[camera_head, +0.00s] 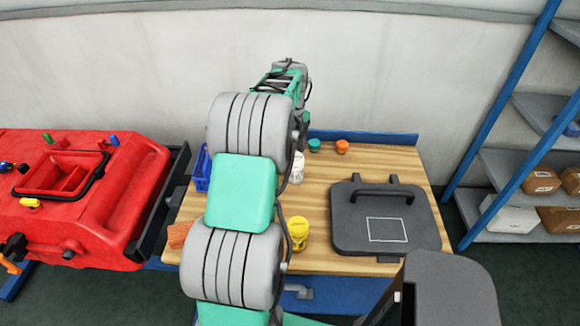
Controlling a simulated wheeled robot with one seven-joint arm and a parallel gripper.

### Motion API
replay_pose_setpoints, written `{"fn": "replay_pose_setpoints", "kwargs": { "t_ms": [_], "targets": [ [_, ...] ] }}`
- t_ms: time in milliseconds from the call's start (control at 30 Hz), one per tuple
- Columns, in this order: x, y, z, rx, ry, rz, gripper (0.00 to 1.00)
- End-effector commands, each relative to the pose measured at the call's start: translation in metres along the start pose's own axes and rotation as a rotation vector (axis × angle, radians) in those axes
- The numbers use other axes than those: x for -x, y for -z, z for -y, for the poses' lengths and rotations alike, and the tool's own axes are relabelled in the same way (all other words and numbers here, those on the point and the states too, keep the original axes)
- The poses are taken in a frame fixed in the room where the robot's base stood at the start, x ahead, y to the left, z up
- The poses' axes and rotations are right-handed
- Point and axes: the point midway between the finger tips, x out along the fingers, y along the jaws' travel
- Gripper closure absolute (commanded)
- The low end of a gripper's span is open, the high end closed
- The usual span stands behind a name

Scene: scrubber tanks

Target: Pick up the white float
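A small white, upright, rounded object (297,168) stands on the wooden table top, just right of my arm. It is partly covered by the arm and a cable; it may be the white float, but I cannot tell for sure. My arm rises through the middle of the view and hides part of the table. Its far end, with green and dark parts, is high near the back wall, above and beyond the table. The gripper's fingers cannot be made out there, so neither their opening nor anything held shows.
The wooden table (330,255) holds a dark lid with a handle (345,235), a yellow item (298,232), an orange cap (342,147), a teal cap (314,145) and a blue basket (202,170). A red tank (120,215) stands left, blue-framed shelves (505,165) right.

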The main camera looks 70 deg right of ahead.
Motion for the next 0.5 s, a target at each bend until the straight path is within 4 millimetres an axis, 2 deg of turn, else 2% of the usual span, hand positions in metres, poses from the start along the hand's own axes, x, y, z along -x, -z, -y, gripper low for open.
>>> {"fn": "replay_pose_setpoints", "kwargs": {
  "t_ms": [400,500],
  "targets": [
    [-0.064,0.008,0.0,0.001,-0.003,-0.002,0.28],
    [-0.07,0.007,0.0,0.002,-0.001,-0.001,0.28]
  ]
}}
